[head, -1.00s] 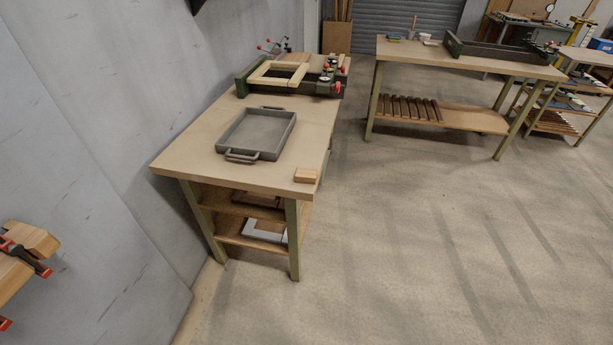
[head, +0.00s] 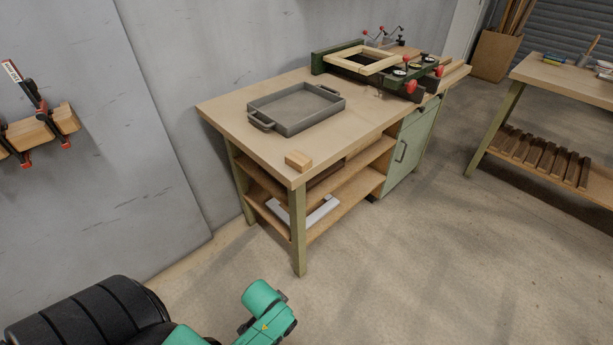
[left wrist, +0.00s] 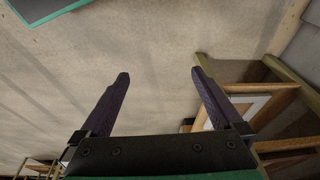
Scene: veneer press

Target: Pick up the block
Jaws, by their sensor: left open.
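The small wooden block (head: 298,160) lies on the near corner of the workbench top (head: 225,115), close to its front edge. A grey tray (head: 292,127) with handles sits behind it on the same bench. My left gripper (left wrist: 160,85) is open and empty in the left wrist view, with dark fingers apart above the floor. The block does not show in the left wrist view. In the head view part of my green and black arm shows at the bottom, well short of the bench. My right gripper is not in view.
A green clamping press with a wooden frame (head: 366,62) stands at the bench's far end. Shelves under the bench hold a white frame piece (head: 318,214). A second table (head: 560,82) stands at right. Clamps with wood (head: 35,130) hang on the left wall. Open floor lies between.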

